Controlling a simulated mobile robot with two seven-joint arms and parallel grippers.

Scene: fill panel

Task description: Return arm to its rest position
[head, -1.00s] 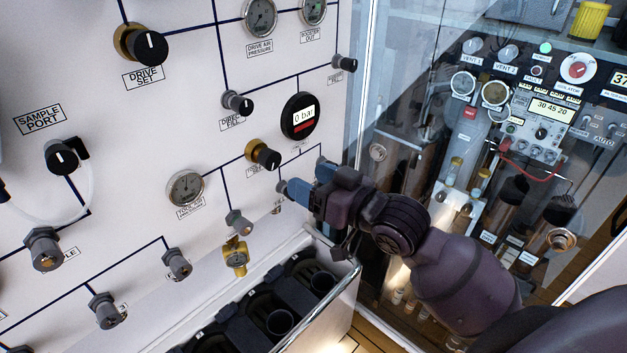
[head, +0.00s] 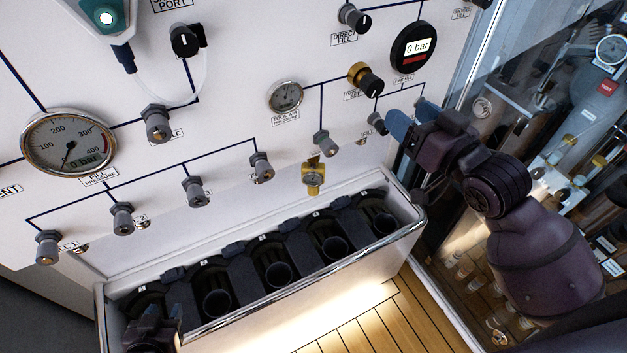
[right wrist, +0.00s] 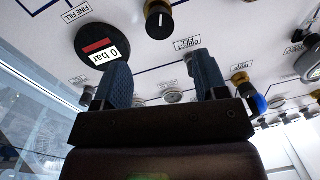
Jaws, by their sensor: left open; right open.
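My right gripper (head: 410,118) is at the right side of the white fill panel (head: 235,65). Its blue fingers are close to a small knob (head: 377,123) below the 0 bar display. In the right wrist view the right gripper (right wrist: 163,78) has its fingers spread apart with nothing held between them. My right arm reaches in from the lower right. My left gripper (head: 154,315) is at the lower left, in front of the left end of the cylinder trough. It is open, and most of the left arm is out of the frame.
The trough (head: 270,308) with several dark cylinder holders juts out below the panel. Valves, a fill pressure gauge (head: 68,143) and a yellow fitting (head: 313,178) stick out from the panel. A glass pane (head: 500,70) stands close to my right arm. Wooden floor (head: 370,325) is clear.

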